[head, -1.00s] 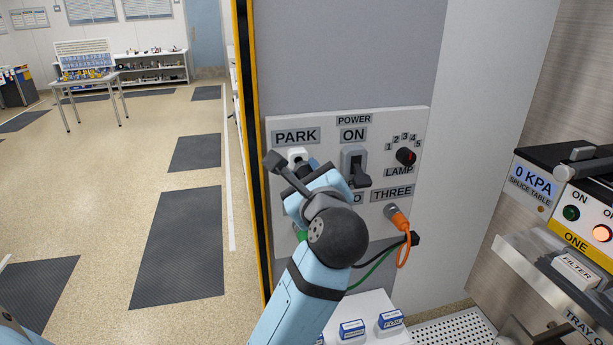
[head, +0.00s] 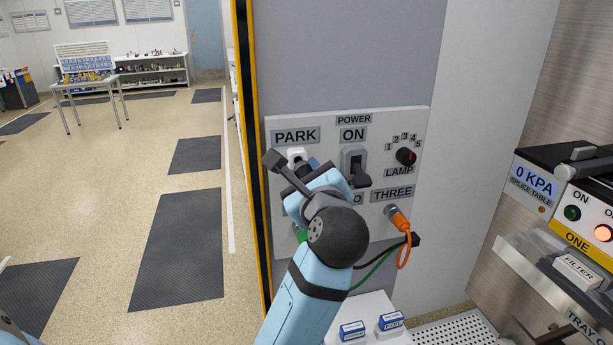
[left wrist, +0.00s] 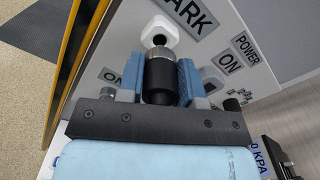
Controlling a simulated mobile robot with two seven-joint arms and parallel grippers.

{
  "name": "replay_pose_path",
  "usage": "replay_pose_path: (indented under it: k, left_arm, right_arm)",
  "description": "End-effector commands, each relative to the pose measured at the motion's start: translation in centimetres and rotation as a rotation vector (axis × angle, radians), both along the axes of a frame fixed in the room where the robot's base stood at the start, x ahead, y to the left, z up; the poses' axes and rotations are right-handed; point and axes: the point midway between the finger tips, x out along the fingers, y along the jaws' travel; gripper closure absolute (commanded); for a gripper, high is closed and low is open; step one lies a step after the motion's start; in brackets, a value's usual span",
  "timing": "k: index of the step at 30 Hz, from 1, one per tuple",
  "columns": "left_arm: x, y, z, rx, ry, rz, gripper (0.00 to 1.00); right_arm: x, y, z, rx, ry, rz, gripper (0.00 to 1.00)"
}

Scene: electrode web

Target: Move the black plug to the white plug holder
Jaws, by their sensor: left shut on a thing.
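The white plug holder (head: 297,155) is on the panel under the PARK label, and it also shows in the left wrist view (left wrist: 157,28). The black plug (left wrist: 158,82), with a grey metal collar, is between the blue fingers of my left gripper (left wrist: 160,75). The gripper is shut on it. The plug's metal end points at the holder's round opening and is right in front of it; I cannot tell whether it has entered. In the head view my left arm hides the plug and most of my left gripper (head: 310,168). My right gripper is not in view.
The panel holds a grey power switch (head: 354,165), a lamp knob (head: 405,156) and an orange plug (head: 397,218) at THREE. A green plug (head: 301,234) is partly hidden by my arm. Black, green and orange cables hang at the lower right. Blue-and-white boxes (head: 390,321) stand below.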

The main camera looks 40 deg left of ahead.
Motion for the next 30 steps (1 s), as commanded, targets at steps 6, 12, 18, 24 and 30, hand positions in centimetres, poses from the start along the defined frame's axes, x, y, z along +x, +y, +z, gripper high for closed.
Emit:
replay_pose_path:
  k: [6, 12, 18, 24, 30]
  left_arm:
    - [0.1, 0.1, 0.0, 0.0, 0.0, 0.0, 0.96]
    - [0.4, 0.4, 0.0, 0.0, 0.0, -0.001, 0.96]
    - [0.7, 0.8, 0.0, 0.001, -0.001, 0.0, 0.96]
    - [1.0, 1.2, 0.0, 0.0, 0.0, 0.0, 0.96]
    - [1.3, 1.6, 0.0, 0.0, 0.0, 0.0, 0.96]
  right_arm:
    - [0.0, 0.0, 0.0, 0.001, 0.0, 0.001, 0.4]
    - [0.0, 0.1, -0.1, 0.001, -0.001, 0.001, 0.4]
    - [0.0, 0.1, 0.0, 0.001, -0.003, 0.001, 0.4]
    - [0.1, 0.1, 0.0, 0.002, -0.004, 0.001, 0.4]
    - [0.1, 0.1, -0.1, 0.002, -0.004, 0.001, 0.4]
